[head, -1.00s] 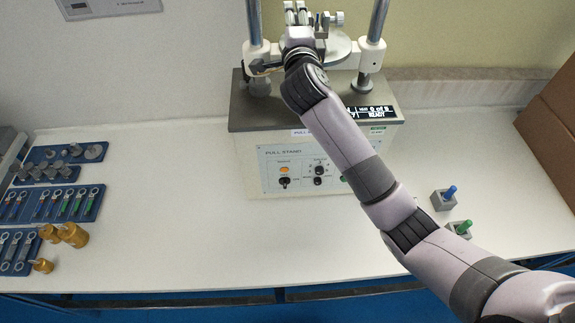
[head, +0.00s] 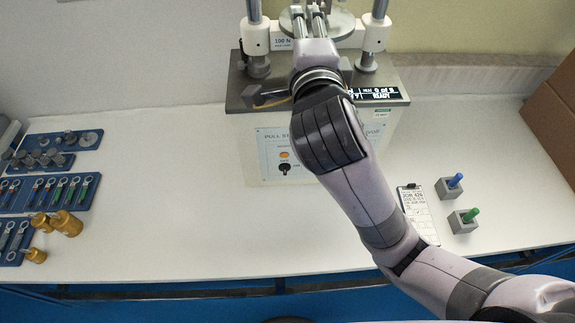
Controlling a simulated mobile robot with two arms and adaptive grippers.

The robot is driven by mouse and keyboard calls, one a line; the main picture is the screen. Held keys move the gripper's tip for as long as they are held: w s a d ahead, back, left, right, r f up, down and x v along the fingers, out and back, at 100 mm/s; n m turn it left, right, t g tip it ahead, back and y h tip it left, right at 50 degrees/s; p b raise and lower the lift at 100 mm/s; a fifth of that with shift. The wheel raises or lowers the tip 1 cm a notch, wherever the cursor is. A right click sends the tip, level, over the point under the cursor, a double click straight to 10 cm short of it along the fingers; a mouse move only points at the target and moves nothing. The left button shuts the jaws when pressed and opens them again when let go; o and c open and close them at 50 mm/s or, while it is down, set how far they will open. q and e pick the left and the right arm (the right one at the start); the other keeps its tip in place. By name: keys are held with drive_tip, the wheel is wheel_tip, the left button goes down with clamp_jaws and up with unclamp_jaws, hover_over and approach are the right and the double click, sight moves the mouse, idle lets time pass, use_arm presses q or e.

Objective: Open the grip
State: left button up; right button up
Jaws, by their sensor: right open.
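The pull stand (head: 252,152) stands at the back of the bench, with two upright chrome columns and a dark top plate. A pale round part (head: 343,20) sits between the columns at the top edge of the view. My right gripper (head: 308,11) is open in front of it, between the columns, fingers pointing away from me. The gripper and my forearm cover the middle of the stand and part of its front panel. I cannot make out the grip's jaws or whether my fingers touch it. My left gripper is not in view.
The stand's display (head: 378,94) reads READY. Blue trays (head: 75,160) of fittings and brass weights (head: 66,224) lie at left. At right are a label card (head: 418,213), blue-pegged block (head: 449,188), green-pegged block (head: 463,221) and cardboard box (head: 553,120). The bench's left-centre is clear.

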drive_tip(key=s+d+r+t+h, duration=0.2)
drive_tip(key=d+r+t+h, duration=0.1)
drive_tip(key=d+r+t, duration=0.4)
drive_tip(key=s+a+f+n+g+y, duration=0.1)
drive_tip(key=a+f+n+g+y, duration=0.2)
drive_tip(key=f+n, duration=0.4)
drive_tip(key=s+a+f+n+g+y+b, duration=0.1)
drive_tip(key=a+f+n+g+y, duration=0.2)
drive_tip(key=f+n, duration=0.4)
drive_tip(key=s+a+f+n+g+y, duration=0.1)
drive_tip(key=a+f+n+g+y, duration=0.3)
drive_tip(key=f, duration=1.5)
drive_tip(key=n+g+y, duration=0.1)
drive_tip(key=n+y, duration=0.1)
drive_tip(key=n, duration=0.1)
drive_tip(key=shift+s+y, duration=0.3)
drive_tip(key=shift+s, duration=0.1)
